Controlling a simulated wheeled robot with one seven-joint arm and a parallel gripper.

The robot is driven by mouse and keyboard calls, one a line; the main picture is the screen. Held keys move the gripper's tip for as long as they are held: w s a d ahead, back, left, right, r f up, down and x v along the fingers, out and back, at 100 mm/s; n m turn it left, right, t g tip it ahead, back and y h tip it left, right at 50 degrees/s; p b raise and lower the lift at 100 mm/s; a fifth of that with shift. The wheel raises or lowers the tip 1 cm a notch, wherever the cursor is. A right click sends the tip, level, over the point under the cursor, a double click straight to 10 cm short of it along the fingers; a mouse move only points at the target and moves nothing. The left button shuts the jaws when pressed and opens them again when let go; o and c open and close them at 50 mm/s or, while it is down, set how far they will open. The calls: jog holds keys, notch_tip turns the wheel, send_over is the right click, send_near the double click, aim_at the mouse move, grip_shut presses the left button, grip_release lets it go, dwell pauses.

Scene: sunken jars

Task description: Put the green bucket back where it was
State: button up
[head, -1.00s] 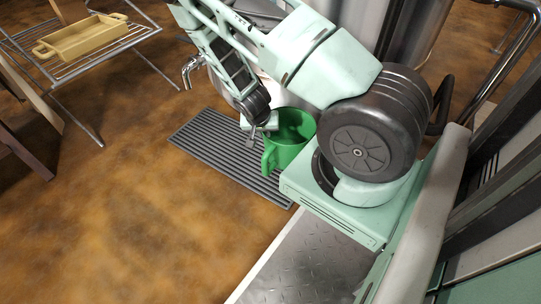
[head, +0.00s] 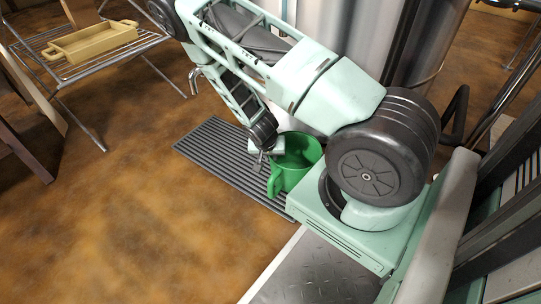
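The green bucket (head: 290,172) stands upright beside my arm's base, partly over the grey slatted mat (head: 222,156). Its handle faces the lower left, and my base hides part of its right side. My gripper (head: 260,160) is at the bucket's left rim, near the handle. The fingers are small and partly hidden, so I cannot tell whether they are open or closed on the bucket.
A metal tap (head: 195,80) juts from a large steel vessel (head: 335,32) behind my arm. A wire rack (head: 95,62) with a yellow tray (head: 92,42) stands at the upper left. The brown floor (head: 150,235) at the lower left is clear.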

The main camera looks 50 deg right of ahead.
jog(key=shift+o, duration=1.2)
